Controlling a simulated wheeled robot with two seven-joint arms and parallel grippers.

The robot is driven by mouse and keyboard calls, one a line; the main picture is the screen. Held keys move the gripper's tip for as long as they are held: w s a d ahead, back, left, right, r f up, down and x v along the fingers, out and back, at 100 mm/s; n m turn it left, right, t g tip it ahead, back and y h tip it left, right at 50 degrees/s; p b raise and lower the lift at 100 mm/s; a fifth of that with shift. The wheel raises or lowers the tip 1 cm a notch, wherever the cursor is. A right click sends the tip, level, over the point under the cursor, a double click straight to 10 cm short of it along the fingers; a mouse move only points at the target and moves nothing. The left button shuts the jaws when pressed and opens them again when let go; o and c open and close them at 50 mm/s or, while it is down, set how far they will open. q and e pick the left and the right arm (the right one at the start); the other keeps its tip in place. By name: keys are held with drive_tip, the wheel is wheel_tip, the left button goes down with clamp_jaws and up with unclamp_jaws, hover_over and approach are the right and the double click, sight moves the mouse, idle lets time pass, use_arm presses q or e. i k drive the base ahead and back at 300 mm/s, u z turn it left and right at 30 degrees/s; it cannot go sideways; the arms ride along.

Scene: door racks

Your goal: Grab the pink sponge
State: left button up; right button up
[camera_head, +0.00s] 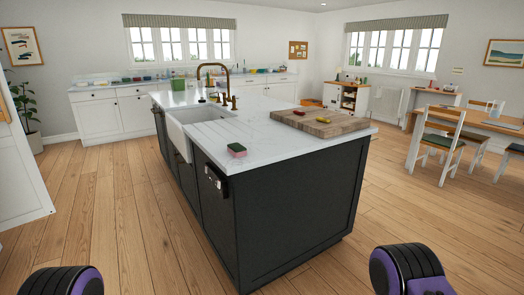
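A small sponge (236,150), pink on top with a darker green layer below, lies on the white countertop of the kitchen island (262,160). It sits near the island's front left corner, with clear counter around it. Only purple and black parts of my arms show at the bottom left and bottom right edges. No gripper fingers show, and nothing of mine is near the sponge.
The dark island body (300,212) stands ahead. A wooden board (320,122) with small items lies right of the sponge; a white sink (200,125) and brass faucet (227,85) are behind it. Open wooden floor (110,230) lies left. A dining table and chairs (453,130) stand right.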

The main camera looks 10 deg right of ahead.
sight(238, 150)
drive_tip(key=z, duration=1.1)
drive_tip(key=i, duration=1.25)
drive_tip(key=u, duration=0.85)
